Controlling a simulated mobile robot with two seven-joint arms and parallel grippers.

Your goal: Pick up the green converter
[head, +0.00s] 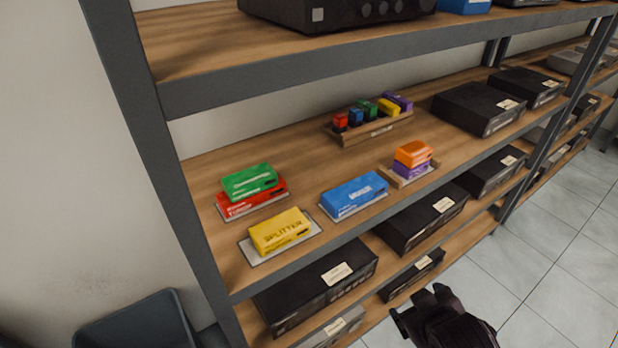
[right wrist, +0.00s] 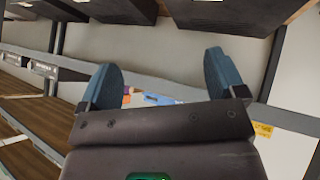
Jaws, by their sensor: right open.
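The green converter (head: 249,182) lies flat on top of a red box (head: 252,203) at the left of the middle shelf in the head view. My right gripper (head: 420,303) is at the bottom of the head view, in front of and below that shelf, well apart from the converter. In the right wrist view its two blue fingers (right wrist: 165,78) stand wide apart with nothing held. The converter cannot be made out in that view. My left gripper is not in view.
A yellow splitter box (head: 279,232) and a blue box (head: 354,195) lie near the shelf's front edge. An orange box (head: 413,153) sits on a purple one. A wooden rack (head: 370,131) of small coloured blocks stands behind. Grey uprights and another shelf (head: 300,62) above bound the space.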

